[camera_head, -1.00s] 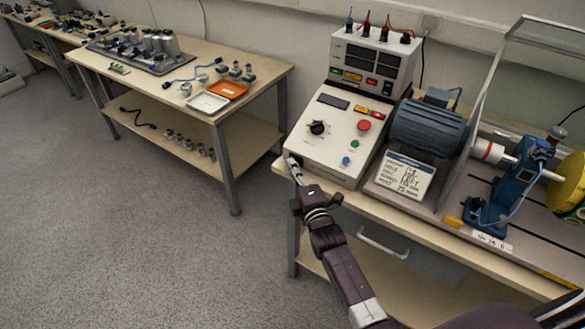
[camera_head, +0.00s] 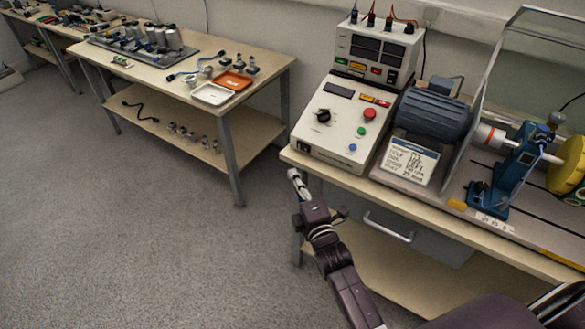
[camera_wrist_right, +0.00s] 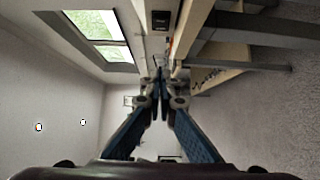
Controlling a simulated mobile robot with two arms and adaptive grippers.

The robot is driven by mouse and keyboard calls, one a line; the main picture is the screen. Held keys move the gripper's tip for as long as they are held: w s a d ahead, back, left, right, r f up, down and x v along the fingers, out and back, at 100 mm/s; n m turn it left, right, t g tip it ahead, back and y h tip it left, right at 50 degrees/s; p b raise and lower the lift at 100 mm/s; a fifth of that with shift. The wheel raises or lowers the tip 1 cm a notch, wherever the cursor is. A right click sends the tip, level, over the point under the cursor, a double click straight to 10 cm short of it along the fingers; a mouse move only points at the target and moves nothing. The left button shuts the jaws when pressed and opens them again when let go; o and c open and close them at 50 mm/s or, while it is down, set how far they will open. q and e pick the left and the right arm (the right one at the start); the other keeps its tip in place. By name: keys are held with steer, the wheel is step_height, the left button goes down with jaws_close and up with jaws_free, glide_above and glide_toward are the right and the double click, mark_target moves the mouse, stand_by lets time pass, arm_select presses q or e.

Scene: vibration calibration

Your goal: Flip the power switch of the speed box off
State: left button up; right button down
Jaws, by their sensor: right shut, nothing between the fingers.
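The speed box (camera_head: 331,120) is the white sloped console on the front left of the right-hand workbench, with a black knob and coloured buttons. Its black power switch (camera_head: 303,148) is low on the front face at the left. In the right wrist view the dark switch (camera_wrist_right: 161,20) shows at the top; its rocker position is too small to tell. My right gripper (camera_head: 292,174) is shut and empty, in front of and below the switch, apart from it. Its fingertips (camera_wrist_right: 160,76) meet in the wrist view. My left gripper is not in view.
A grey-blue motor (camera_head: 432,113) and a label card (camera_head: 407,160) stand right of the box. A meter unit (camera_head: 376,52) stands behind it. The bench edge (camera_head: 350,182) and a drawer handle (camera_head: 388,228) are near my arm. The floor to the left is clear.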

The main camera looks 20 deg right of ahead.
steer(key=shift+s+a, duration=0.25)
steer(key=shift+s, duration=0.65)
steer(key=shift+s+a, duration=0.25)
steer(key=shift+s, duration=0.65)
steer(key=shift+f, duration=0.1)
steer(key=s+a+f+m+g, duration=0.1)
steer(key=s+f+m+g, duration=0.3)
steer(key=f, duration=0.7)
steer(key=s+a+f+m+g+y, duration=0.1)
steer(key=s+f, duration=0.5)
steer(key=f, duration=0.5)
steer(key=s+a+f+m+g, duration=0.1)
steer(key=s+f+m+g, duration=0.3)
steer(key=f, duration=0.6)
steer(key=s+d+f+m+g, duration=0.2)
steer(key=s+f, duration=0.4)
steer(key=s, duration=0.6)
steer(key=s+d+f+m+g, duration=0.2)
steer(key=s+f, duration=0.4)
steer(key=s, duration=0.6)
steer(key=s+d+f+m+g+h, duration=0.1)
steer(key=s+f, duration=0.5)
steer(key=s, duration=0.6)
steer(key=shift+d+f+m+g, duration=0.25)
steer(key=shift+d+m+g, duration=0.7)
steer(key=shift+g, duration=0.55)
